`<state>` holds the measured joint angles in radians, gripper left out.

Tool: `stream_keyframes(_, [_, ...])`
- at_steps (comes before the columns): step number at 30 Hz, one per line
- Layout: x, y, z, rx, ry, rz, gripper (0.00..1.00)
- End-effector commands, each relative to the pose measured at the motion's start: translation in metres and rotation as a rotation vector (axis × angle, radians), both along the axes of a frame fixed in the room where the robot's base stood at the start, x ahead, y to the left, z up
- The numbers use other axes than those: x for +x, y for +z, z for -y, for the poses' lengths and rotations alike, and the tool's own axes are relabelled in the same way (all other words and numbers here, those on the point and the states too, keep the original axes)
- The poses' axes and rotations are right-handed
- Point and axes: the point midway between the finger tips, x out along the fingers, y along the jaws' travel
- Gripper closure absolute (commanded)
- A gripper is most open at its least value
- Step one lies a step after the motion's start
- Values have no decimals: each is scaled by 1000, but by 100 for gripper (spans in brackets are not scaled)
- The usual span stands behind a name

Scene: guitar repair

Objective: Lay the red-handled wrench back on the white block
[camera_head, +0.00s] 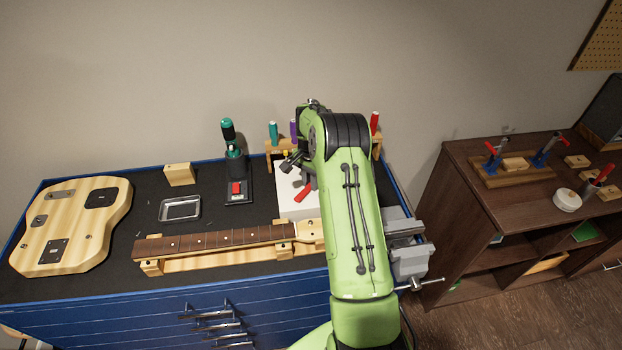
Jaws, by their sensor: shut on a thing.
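The white block (288,208) sits on the workbench behind the guitar neck, its right side hidden by my green arm. The red handle of the wrench (303,193) shows at or just above the block's top, tilted up to the right. My gripper (310,182) is mostly hidden behind my arm; the small part that shows is at the upper end of the red handle, and it is shut on the wrench. I cannot tell whether the wrench touches the block. The rest of the wrench is hidden.
A guitar neck (215,240) on wooden supports lies in front of the block. A black-and-green tool (234,160) stands left, near a metal tray (180,209). A wooden rack (275,150) stands behind, and a vise (408,255) is at the right edge.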

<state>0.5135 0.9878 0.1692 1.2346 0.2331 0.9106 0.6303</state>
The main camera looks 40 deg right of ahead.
Motion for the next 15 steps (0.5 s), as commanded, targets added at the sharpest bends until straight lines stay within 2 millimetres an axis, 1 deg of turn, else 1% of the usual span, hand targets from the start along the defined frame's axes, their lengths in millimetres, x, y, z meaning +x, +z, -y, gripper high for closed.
stream_keyframes(6, [0,1,0,-1,0,1,100])
stream_keyframes(7, [0,1,0,-1,0,1,79])
stream_keyframes(9, [0,1,0,-1,0,1,68])
stream_keyframes(12, [0,1,0,0,0,0,53])
stream_keyframes(15, [0,1,0,0,0,0,52])
